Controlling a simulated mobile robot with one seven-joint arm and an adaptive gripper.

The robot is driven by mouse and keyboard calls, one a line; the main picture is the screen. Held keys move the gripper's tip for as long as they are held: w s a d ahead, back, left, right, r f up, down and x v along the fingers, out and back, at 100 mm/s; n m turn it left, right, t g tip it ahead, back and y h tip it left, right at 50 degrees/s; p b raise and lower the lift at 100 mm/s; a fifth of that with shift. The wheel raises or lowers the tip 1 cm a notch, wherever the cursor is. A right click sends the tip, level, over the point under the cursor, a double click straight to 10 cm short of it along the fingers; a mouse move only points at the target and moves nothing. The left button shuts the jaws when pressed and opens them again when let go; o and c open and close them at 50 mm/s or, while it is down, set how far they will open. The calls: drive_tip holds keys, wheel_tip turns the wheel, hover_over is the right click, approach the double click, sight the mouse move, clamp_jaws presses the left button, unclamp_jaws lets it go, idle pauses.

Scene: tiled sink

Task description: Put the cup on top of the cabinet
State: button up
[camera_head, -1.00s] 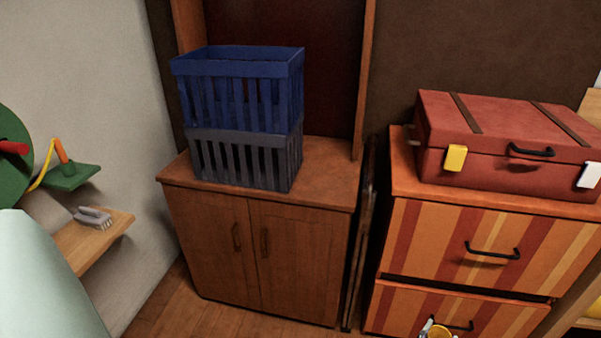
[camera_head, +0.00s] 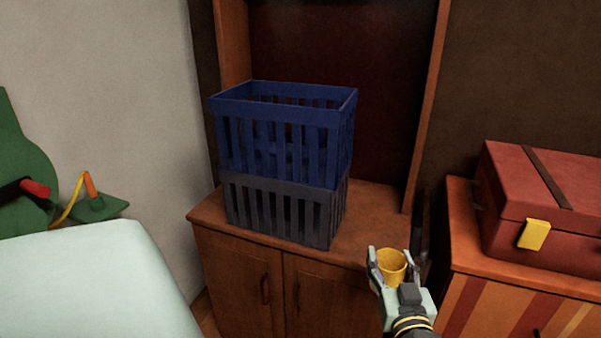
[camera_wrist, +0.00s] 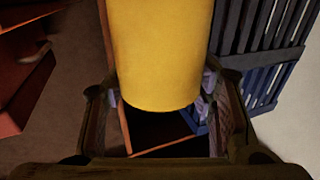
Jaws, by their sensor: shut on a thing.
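A yellow cup (camera_head: 392,265) is held between the two fingers of my gripper (camera_head: 391,268), which is shut on it. In the head view the cup looks upright, its open rim facing up. The cup (camera_wrist: 160,50) also fills the upper middle of the wrist view, between the fingers. The brown wooden cabinet (camera_head: 365,222) has two doors. The cup appears in front of the cabinet's right front edge in the head view; I cannot tell its exact height or distance from the top.
A blue crate (camera_head: 280,140) sits on a dark grey crate (camera_head: 283,212) on the cabinet's left part. The cabinet top is bare to the right of them. A red suitcase (camera_head: 560,200) lies on a striped drawer unit (camera_head: 480,310) at right. A wooden post borders the cabinet's right rear.

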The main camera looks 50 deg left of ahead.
drive_tip(key=shift+s+a+r, duration=0.2)
drive_tip(key=shift+s+a, duration=0.05)
drive_tip(key=shift+s, duration=0.05)
drive_tip(key=shift+a+f+b, duration=0.15)
drive_tip(key=shift+a+b, duration=0.1)
drive_tip(key=shift+b, duration=0.65)
drive_tip(key=b, duration=0.2)
drive_tip(key=w+a+b, duration=0.1)
drive_tip(key=b, duration=0.2)
drive_tip(key=shift+w+a+f, duration=0.15)
drive_tip(key=shift+a+f, duration=0.05)
drive_tip(key=shift+f, duration=0.1)
drive_tip(key=shift+w+a+f+p, duration=0.6)
drive_tip(key=shift+w+a, duration=0.75)
drive_tip(key=shift+a, duration=0.45)
drive_tip(key=shift+w+a+f+p, duration=0.5)
drive_tip(key=shift+w+a+f, duration=0.15)
drive_tip(key=shift+w+a, duration=0.95)
drive_tip(key=shift+w+a+f+p, duration=0.6)
drive_tip(key=shift+w+a, duration=0.55)
drive_tip(key=shift+a, duration=0.85)
drive_tip(key=shift+f, duration=0.1)
drive_tip(key=shift+f, duration=0.2)
drive_tip(key=o, duration=1.1)
